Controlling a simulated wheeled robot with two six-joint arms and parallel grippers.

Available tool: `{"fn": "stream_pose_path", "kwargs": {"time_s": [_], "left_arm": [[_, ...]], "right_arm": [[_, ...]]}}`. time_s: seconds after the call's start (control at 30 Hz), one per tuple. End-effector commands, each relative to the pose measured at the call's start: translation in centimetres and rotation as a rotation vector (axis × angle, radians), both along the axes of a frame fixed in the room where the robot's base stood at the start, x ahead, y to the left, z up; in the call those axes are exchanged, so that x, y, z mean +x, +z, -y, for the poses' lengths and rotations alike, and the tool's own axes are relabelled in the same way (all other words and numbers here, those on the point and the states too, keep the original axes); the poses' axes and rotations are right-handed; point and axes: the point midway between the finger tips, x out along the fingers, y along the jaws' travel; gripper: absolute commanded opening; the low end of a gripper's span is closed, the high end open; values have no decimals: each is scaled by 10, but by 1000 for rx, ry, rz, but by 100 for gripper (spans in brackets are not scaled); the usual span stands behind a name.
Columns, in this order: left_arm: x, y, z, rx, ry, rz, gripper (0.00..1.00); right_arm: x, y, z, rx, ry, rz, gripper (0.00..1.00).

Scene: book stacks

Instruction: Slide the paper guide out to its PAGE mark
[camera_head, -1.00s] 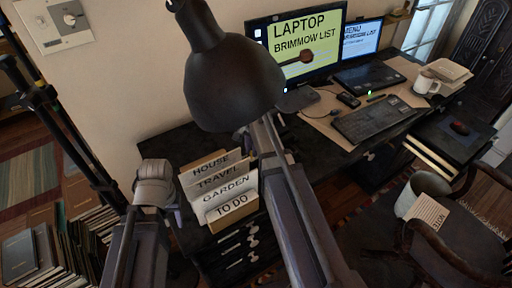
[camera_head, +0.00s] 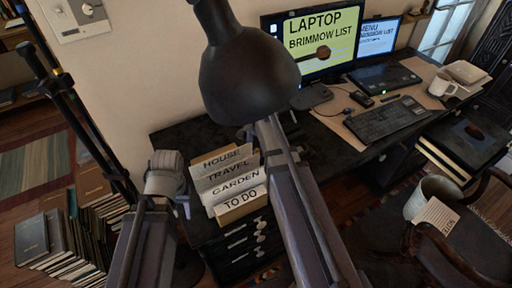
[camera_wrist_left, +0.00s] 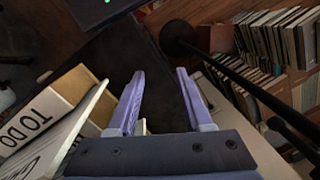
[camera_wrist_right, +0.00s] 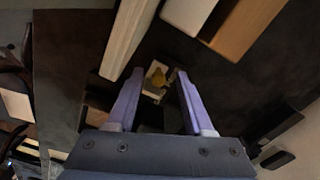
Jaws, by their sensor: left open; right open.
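I cannot make out a paper guide or a PAGE mark in any view. In the right wrist view a small pale fitting with a yellowish piece (camera_wrist_right: 157,78) shows between the fingers; I cannot tell what it is. My left gripper (camera_wrist_left: 160,73) is open and empty, over a dark surface beside the file box (camera_wrist_left: 78,85). In the head view that box (camera_head: 243,211) holds the HOUSE, TRAVEL, GARDEN and TO DO cards.
The lamp head (camera_head: 250,80) hangs large in front of me. A laptop (camera_head: 384,75), keyboard (camera_head: 384,119) and mug (camera_head: 441,88) stand on the desk. Books (camera_head: 80,245) crowd the floor at left, beside a black stand (camera_head: 80,120). A chair (camera_head: 440,245) is at right.

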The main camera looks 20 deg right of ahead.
Motion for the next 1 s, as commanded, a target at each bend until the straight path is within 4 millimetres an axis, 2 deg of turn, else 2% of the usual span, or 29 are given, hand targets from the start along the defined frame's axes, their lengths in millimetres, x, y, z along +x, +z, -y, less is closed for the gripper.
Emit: {"fn": "stream_pose_path", "kwargs": {"time_s": [0.27, 0.7, 1.0], "left_arm": [[0, 20, 0, 0, 0, 0, 50], [0, 74, 0, 0, 0, 0, 50], [0, 77, 0, 0, 0, 0, 50]], "right_arm": [[0, 20, 0, 0, 0, 0, 52], [0, 74, 0, 1, 0, -1, 52], [0, 77, -1, 1, 1, -1, 52]]}}
